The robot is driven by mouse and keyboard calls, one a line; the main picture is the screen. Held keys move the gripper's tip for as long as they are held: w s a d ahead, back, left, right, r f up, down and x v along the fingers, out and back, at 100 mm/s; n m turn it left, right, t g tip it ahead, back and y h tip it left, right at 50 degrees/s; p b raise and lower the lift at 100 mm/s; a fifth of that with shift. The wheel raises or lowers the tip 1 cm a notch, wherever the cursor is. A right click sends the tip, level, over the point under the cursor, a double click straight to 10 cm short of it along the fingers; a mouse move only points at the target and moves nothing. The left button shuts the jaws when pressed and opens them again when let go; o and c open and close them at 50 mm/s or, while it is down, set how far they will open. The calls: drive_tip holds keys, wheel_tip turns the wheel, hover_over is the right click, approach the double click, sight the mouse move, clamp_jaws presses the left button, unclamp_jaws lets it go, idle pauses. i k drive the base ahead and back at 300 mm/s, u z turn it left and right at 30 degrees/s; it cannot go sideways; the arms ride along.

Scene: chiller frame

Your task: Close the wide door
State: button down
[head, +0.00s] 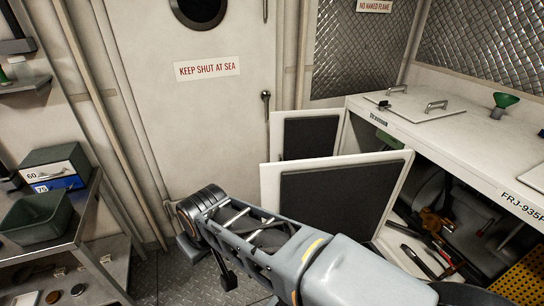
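Two white door leaves with dark inner panels stand swung open at the front of the white bench unit (440,123). The nearer leaf (404,166) looks the larger and is likely the wide door; its lower part is hidden behind my arm. The farther leaf (276,133) stands behind it, partly covered. My arm crosses in front of the nearer leaf, its far end left of that leaf. A small dark part of my gripper (227,276) seems to show below the arm; its fingers cannot be made out. I see no contact with either door.
Tools lie inside the open bench, including red-handled pliers (416,259), beside a yellow perforated panel (526,278). A green funnel (505,101) stands on top. A metal shelf with a green bin (38,214) stands left. Some plated floor (178,272) is clear between.

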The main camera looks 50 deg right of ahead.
sight(351, 196)
drive_tip(key=z, duration=0.25)
drive_tip(key=i, duration=1.1)
drive_tip(key=z, duration=0.55)
